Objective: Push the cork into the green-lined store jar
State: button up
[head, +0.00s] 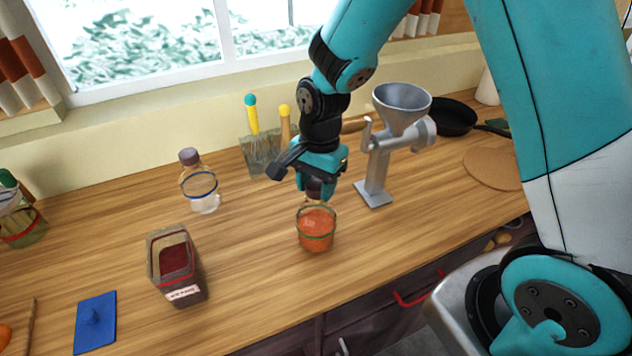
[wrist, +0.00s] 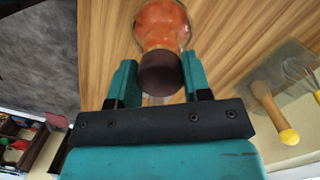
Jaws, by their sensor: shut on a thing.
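The green-lined store jar (head: 317,238) stands upright on the wooden counter, filled with something orange and ringed by a thin green line. In the wrist view the jar (wrist: 163,22) shows at the top, partly behind the cork. My gripper (head: 315,184) is directly above the jar, pointing down. It is shut on the dark brown cork (wrist: 160,74), between its two teal fingers. The cork (head: 314,190) is at the jar's mouth; how far it sits inside the neck cannot be told.
A blue-lined jar with a brown stopper (head: 201,188) stands to the left. A grey grinder (head: 376,180) stands close on the right. Counter between is clear.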

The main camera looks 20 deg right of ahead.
jog(key=shift+f, duration=0.35)
dwell(0.7)
dwell(0.3)
jog(key=o, duration=1.5)
jog(key=shift+c, duration=0.2)
jog(key=shift+r, duration=0.1)
jog(key=shift+r+p, duration=3.45)
jog(key=shift+r, duration=0.5)
grip_shut()
